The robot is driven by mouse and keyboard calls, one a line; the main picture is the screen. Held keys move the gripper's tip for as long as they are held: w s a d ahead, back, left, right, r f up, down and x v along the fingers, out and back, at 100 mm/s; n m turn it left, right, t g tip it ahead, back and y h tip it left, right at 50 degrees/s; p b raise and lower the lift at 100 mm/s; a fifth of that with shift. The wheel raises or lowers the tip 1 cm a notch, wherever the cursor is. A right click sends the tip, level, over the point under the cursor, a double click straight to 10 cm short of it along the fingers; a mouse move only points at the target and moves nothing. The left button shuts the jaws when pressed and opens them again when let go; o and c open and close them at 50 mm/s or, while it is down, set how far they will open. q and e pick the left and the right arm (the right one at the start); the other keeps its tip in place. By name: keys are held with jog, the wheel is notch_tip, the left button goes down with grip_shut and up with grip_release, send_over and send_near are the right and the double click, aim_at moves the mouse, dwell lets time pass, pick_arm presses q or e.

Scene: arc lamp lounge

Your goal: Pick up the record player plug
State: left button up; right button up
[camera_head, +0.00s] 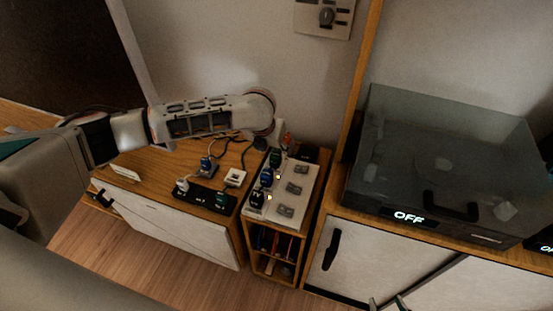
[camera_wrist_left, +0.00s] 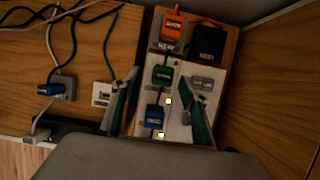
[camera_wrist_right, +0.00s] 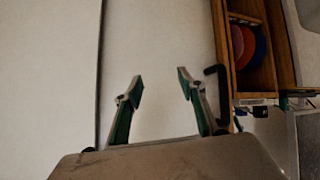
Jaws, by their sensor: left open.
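Another blue plug (camera_wrist_left: 47,89) and a white plug (camera_wrist_left: 41,133) are further left. My left gripper (camera_wrist_left: 163,78) is open above the panel, its fingers either side of the green plug; I see no contact. In the head view my left wrist hides part of the panel's back. My right gripper (camera_wrist_right: 160,80) is open and empty, before a white cabinet front.
A smoky see-through box (camera_head: 441,160) showing OFF stands on the right cabinet. A black strip (camera_head: 203,197) and a white socket (camera_head: 235,177) lie on the left wooden cabinet top, with loose cables behind. A black box (camera_wrist_left: 207,41) stands beside the orange plug.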

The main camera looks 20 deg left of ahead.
aim_at(275, 155)
pick_arm(q)
jog(key=x, duration=0.1)
jog(key=b+x, duration=0.1)
jog(key=x, duration=0.2)
jog(key=shift+s+d+f+b, duration=0.25)
jog(key=shift+f+b, duration=0.15)
jog(key=shift+f, duration=0.1)
jog(key=shift+w+f, duration=0.15)
jog(key=shift+w, duration=0.05)
jog(key=shift+r, duration=0.2)
jog(key=c, duration=0.9)
grip_shut()
pick_arm(e)
jog(key=shift+w+d+f, duration=0.25)
jog(key=shift+w+f, duration=0.05)
jog(key=shift+f, duration=0.15)
